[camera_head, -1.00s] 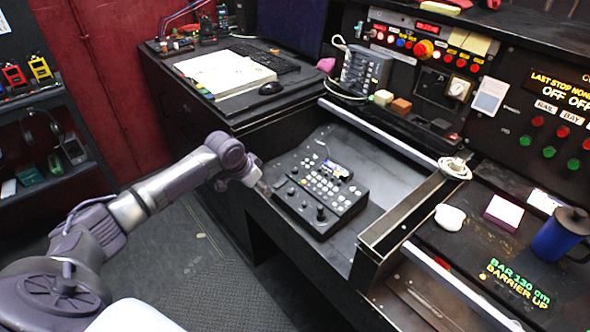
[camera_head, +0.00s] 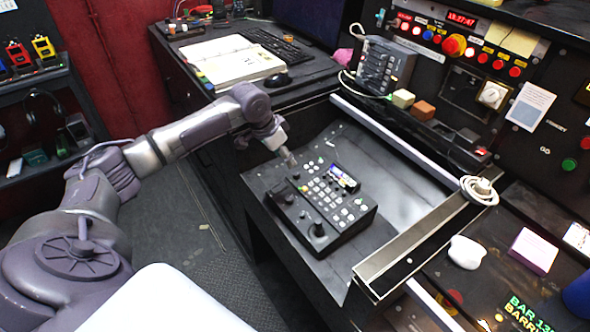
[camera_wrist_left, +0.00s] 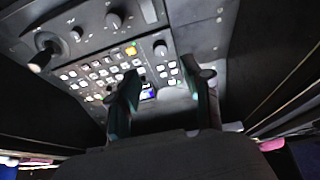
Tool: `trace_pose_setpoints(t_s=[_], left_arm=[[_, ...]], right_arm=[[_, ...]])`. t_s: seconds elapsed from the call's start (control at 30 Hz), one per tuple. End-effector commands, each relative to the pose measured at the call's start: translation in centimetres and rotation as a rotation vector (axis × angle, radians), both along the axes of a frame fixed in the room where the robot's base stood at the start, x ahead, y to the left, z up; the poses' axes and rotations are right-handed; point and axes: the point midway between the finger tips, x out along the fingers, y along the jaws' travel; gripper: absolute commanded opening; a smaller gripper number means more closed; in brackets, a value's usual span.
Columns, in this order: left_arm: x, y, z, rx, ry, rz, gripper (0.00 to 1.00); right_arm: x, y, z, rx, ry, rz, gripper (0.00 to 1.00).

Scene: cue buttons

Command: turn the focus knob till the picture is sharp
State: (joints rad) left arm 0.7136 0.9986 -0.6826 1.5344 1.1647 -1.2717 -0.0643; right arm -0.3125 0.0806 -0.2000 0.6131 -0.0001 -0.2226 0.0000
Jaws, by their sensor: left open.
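A dark control panel (camera_head: 330,234) with rows of pale buttons, several knobs and a small lit screen (camera_head: 342,176) sits on the desk. One black knob (camera_head: 318,229) stands near its front; I cannot tell which knob is the focus knob. The screen's picture is too small to judge for sharpness. My left gripper (camera_head: 289,160) is at the panel's far left corner, apart from the knobs. In the left wrist view its open fingers (camera_wrist_left: 165,95) are empty. Beyond them show the panel's buttons, a joystick (camera_wrist_left: 40,60) and knobs (camera_wrist_left: 160,48). My right gripper is out of view.
A grey box with switches (camera_head: 385,65) and a console with lit buttons (camera_head: 455,45) stand behind. A metal rail (camera_head: 415,250) borders the desk on the right, with a coiled white cable (camera_head: 478,190) at its end. An open book (camera_head: 233,62) lies at the back left.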

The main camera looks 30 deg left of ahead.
Motion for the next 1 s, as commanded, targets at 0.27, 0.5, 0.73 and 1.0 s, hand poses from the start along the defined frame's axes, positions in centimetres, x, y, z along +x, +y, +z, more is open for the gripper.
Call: trace_pose_setpoints(t_s=[0.27, 0.5, 0.73, 1.0], left_arm=[[2.1, -0.9, -5.4, -0.002, 0.002, 0.001, 0.5], [3.0, -1.2, -7.7, 0.0, -0.001, 0.0, 0.5], [3.2, -1.2, -8.1, 0.001, -0.001, -0.001, 0.5], [3.1, -1.2, -8.1, 0.001, -0.001, -0.001, 0.25]], right_arm=[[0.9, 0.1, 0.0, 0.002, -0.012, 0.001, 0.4], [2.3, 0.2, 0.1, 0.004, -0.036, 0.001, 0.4], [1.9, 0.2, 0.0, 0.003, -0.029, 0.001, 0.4], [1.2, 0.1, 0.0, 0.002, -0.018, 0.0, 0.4]])
